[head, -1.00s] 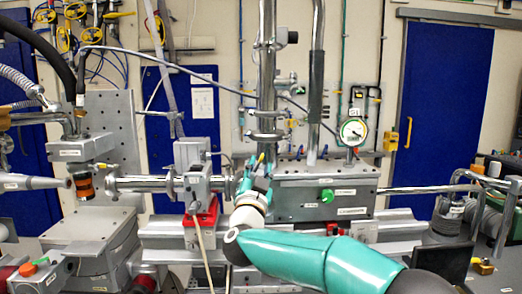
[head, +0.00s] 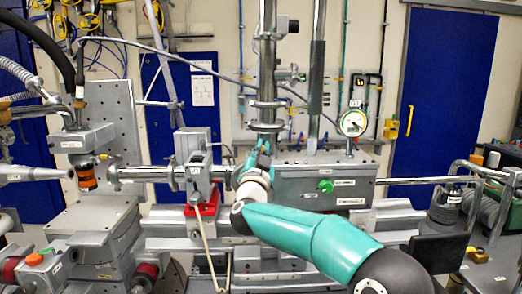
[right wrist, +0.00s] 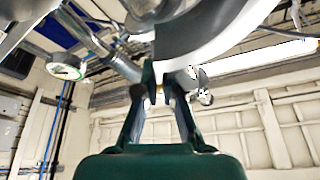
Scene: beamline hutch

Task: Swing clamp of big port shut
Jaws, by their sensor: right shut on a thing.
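My right gripper (head: 257,157) reaches in at the middle of the head view, at the left end of the grey box-shaped chamber (head: 325,184). In the right wrist view, its two fingers (right wrist: 160,88) are closed together on a small part, mostly hidden between the tips, right beside a large round metal flange (right wrist: 215,30). This looks like the big port's flange and clamp, but I cannot tell how far the clamp is closed. A small shiny wing-shaped piece (right wrist: 203,84) shows just right of the fingertips. My left gripper does not show.
A vertical steel pipe (head: 267,80) rises just above the gripper. A dial gauge (head: 353,123) stands on the right. A thin tube and valve block (head: 200,177) with a red base (head: 203,208) lie close on the left. A rail runs below the chamber.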

